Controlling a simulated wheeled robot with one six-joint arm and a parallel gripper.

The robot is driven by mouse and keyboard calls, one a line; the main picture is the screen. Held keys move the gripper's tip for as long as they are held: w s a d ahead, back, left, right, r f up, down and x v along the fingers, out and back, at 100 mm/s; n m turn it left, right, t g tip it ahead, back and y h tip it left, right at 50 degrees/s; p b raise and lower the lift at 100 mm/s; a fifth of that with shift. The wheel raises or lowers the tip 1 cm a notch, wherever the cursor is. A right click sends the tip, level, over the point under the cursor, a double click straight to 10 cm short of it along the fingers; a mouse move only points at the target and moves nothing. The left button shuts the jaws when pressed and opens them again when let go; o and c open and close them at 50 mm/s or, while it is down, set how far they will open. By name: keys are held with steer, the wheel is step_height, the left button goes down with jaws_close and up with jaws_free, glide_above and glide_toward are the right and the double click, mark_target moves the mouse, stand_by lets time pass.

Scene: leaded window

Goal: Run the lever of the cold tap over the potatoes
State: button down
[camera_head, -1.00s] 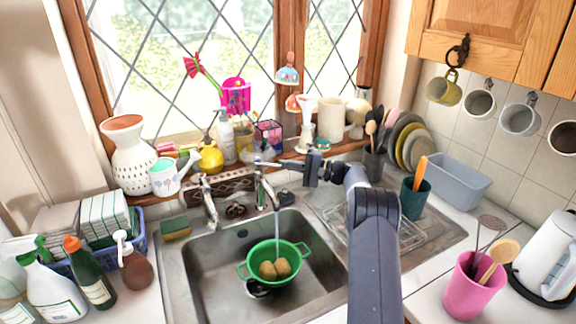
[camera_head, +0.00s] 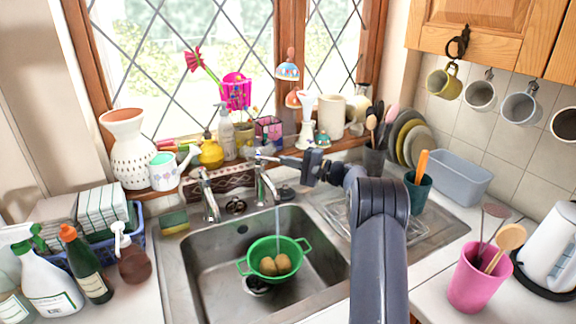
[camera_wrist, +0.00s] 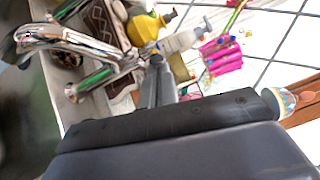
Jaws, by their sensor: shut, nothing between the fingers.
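Two chrome taps stand behind the sink. The right tap (camera_head: 262,186) has its spout over a green colander (camera_head: 259,248) holding potatoes (camera_head: 275,265), and a stream of water falls from it. My gripper (camera_head: 259,157) is shut and empty, just above and beside the top of this tap; I cannot tell whether it touches the lever. The left tap (camera_head: 209,199) stands apart from the gripper.
The sill behind holds a white watering can (camera_head: 165,175), a yellow bottle (camera_head: 211,153), a soap bottle (camera_head: 227,135) and a pink holder (camera_head: 236,92). A utensil pot (camera_head: 374,160) and plates stand to the right. The sink basin (camera_head: 215,280) is mostly clear around the colander.

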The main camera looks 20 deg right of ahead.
steer(key=shift+s+a+m+t+h+b, duration=0.6)
steer(key=shift+m+t+h+b, duration=0.25)
steer(key=shift+b, duration=1.4)
steer(key=shift+s+a+m+t+h+b, duration=0.45)
steer(key=shift+a+m+t+h+b, duration=0.4)
steer(key=shift+b, duration=1.35)
steer(key=shift+s+a+m+t+h+b, duration=0.6)
steer(key=shift+h+b, duration=0.4)
steer(key=shift+b, duration=1.25)
steer(key=shift+d, duration=0.1)
steer(key=w+d+b+v, duration=0.1)
steer(key=d+b+v, duration=0.1)
steer(key=v, duration=0.9)
steer(key=shift+d+f+b, duration=0.25)
steer(key=shift+f+b, duration=0.2)
steer(key=shift+b, duration=0.45)
